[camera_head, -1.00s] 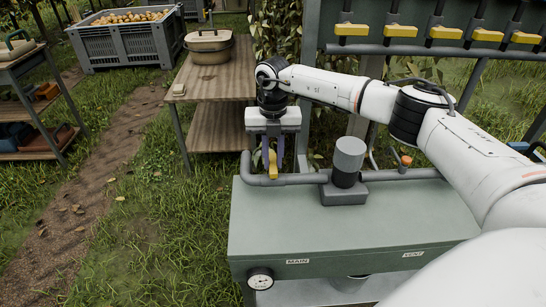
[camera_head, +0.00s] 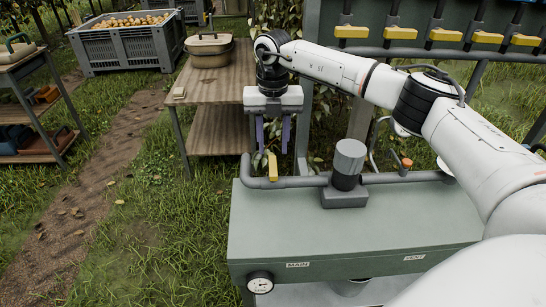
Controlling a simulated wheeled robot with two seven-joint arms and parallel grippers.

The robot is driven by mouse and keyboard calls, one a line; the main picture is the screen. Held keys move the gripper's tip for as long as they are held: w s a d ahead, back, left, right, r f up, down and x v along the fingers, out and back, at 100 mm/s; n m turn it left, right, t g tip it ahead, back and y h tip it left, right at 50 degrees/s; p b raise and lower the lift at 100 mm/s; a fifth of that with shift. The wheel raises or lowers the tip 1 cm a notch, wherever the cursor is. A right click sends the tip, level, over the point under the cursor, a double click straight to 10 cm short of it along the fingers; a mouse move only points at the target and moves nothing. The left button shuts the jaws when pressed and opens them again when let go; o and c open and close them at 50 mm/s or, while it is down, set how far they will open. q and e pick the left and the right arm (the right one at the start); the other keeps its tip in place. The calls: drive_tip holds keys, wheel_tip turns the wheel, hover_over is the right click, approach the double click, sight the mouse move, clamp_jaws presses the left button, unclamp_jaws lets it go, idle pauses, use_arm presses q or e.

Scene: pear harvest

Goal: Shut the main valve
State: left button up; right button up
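The main valve's yellow lever (camera_head: 272,168) is on the grey pipe near the left end of the green bench (camera_head: 330,225), which has a MAIN label on its front. The lever points across the pipe's run in the picture. My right gripper (camera_head: 272,148) hangs above and just behind the lever, pointing down. Its purple fingers are apart with nothing between them. It looks clear of the lever, though the exact gap in depth is hard to tell. My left gripper is out of view.
A grey-capped cylinder (camera_head: 348,163) stands on the bench right of the lever. An orange knob (camera_head: 406,162) is farther right, above the VENT label. A gauge (camera_head: 260,283) is on the front. Several yellow-handled valves line the rack behind. A wooden table (camera_head: 220,85) stands behind left.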

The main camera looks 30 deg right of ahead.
sight(273, 165)
drive_tip(key=shift+r, duration=2.3)
